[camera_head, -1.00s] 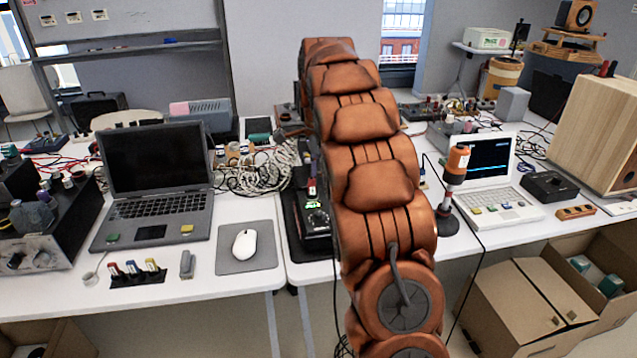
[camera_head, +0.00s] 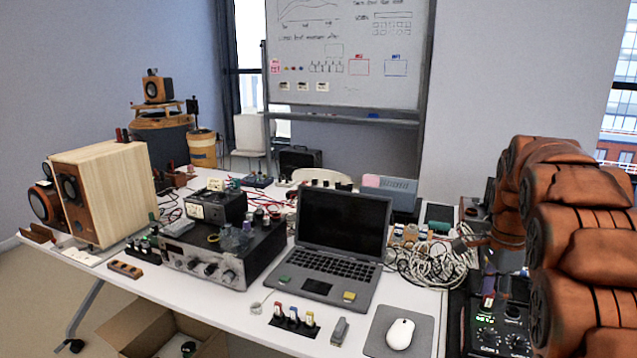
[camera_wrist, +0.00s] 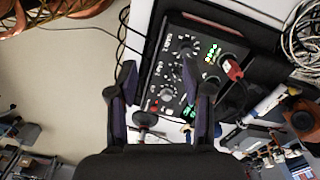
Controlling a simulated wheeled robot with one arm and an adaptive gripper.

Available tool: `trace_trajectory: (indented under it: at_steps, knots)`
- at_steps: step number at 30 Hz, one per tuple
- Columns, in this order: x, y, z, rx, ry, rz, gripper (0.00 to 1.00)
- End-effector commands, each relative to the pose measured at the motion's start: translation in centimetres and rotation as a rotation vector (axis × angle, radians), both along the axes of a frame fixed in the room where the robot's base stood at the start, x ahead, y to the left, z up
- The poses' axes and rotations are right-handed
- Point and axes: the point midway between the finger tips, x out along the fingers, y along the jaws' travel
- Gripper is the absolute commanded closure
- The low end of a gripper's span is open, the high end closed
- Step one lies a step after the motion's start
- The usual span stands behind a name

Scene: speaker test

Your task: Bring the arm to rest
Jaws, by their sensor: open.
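My orange arm (camera_head: 580,230) is at the right side of the head view, bent over the right end of the white table (camera_head: 240,320). My gripper does not show clearly there. In the wrist view my gripper (camera_wrist: 158,80) shows two dark fingers, spread apart with nothing held between them. Below the fingers is a black device with knobs and green lights (camera_wrist: 178,62). The same device shows in the head view (camera_head: 485,335), partly hidden by my arm. I cannot tell how high the fingers are above it.
A laptop (camera_head: 343,225), a mouse (camera_head: 400,333) on a grey pad, and a tangle of pale cable (camera_head: 430,265) lie left of my arm. An amplifier (camera_head: 225,255) and a wooden speaker (camera_head: 110,190) stand further left. Open floor (camera_wrist: 60,85) shows in the wrist view.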

Motion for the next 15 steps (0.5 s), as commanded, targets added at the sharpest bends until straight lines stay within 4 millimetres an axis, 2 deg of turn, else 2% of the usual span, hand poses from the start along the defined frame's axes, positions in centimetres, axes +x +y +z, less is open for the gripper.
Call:
trace_trajectory:
  at_steps: [1, 5, 15]
  knots:
    - [-1.1, 1.3, 1.0, 0.001, 0.002, 0.058, 0.50]
    - [-3.8, 3.9, 2.0, 0.008, 0.012, 0.216, 0.50]
    - [-12.0, 10.3, 3.2, 0.040, 0.042, 0.637, 0.50]
